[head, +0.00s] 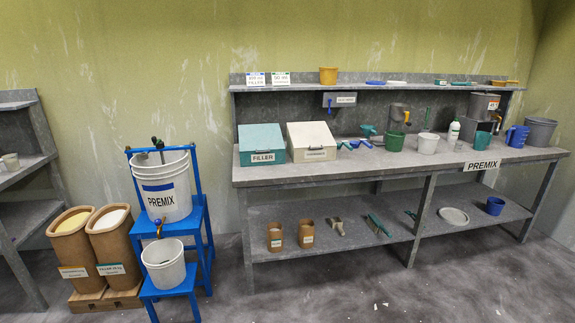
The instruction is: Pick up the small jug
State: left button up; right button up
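A blue jug (517,137) with a handle on its left side stands upright on the right part of the workbench (375,168). It is the only thing I can clearly make out as a jug. A grey bucket (540,132) stands just right of it and a teal box-like thing (477,134) to its left. A smaller blue pot (495,205) stands on the bench's lower shelf; I cannot tell whether it has a handle. Neither of my grippers is in view.
A blue stand (204,228) holds a white PREMIX pail (164,187), with a white bucket (164,264) on its lower step. Brown bins (114,247) stand to its left. Lidded boxes (261,143) and a green pot (394,141) stand on the bench. The floor before it is mostly clear.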

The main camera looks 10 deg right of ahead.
aim_at(482, 139)
jog(key=i, duration=1.9)
jog(key=z, duration=3.2)
jog(key=i, duration=1.65)
jog(key=u, duration=1.7)
